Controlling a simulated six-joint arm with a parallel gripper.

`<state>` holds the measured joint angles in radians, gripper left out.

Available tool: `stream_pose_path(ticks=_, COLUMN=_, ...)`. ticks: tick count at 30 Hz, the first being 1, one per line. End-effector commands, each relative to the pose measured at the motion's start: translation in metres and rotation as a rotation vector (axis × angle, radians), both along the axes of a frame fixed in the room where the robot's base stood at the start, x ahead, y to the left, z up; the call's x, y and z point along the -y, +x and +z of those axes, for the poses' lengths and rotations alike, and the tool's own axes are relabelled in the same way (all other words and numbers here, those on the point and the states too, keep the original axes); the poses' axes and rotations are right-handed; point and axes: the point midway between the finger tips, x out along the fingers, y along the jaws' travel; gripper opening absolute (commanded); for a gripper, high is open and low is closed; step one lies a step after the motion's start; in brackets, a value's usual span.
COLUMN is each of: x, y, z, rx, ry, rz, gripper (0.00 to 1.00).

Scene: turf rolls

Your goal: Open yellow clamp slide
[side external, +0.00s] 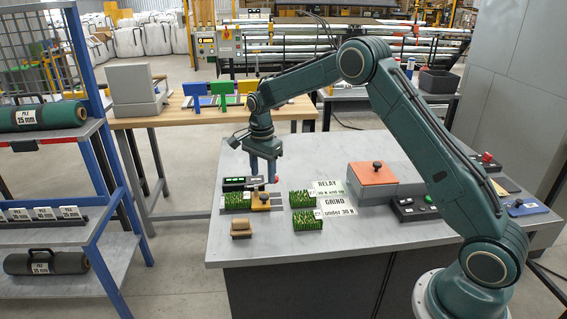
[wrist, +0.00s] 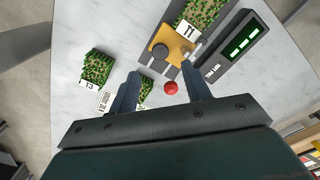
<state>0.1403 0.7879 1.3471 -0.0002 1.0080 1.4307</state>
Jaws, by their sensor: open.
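The yellow clamp slide (side external: 261,201) sits on a grey rail fixture at the front left of the table. It has a dark round knob and shows in the wrist view (wrist: 168,45). My gripper (side external: 264,178) is open and empty, pointing down above the fixture. In the wrist view its fingers (wrist: 160,74) stand apart, with the slide beyond their tips. A red ball (wrist: 170,88) shows between the fingers.
A black display box (wrist: 241,46) with green readouts stands beside the fixture. A brown block (side external: 241,228) stands in front. An orange-topped box (side external: 373,174) is farther right.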

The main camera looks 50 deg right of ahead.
Motion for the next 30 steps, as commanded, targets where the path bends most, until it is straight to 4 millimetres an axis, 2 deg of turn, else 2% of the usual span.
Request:
stream_pose_path(ticks=9, x=0.000, y=-0.001, z=-0.048, rx=-0.002, ry=0.000, rz=0.000, gripper=0.48)
stream_pose_path(ticks=15, x=0.000, y=0.000, z=-0.067, rx=0.000, ry=0.000, rz=0.000, gripper=0.48)
stream_pose_path(ticks=28, x=0.000, y=0.000, z=-0.073, rx=0.000, ry=0.000, rz=0.000, gripper=0.48)
stream_pose_path(ticks=30, x=0.000, y=0.000, z=-0.073, rx=0.000, ry=0.000, rz=0.000, gripper=0.36)
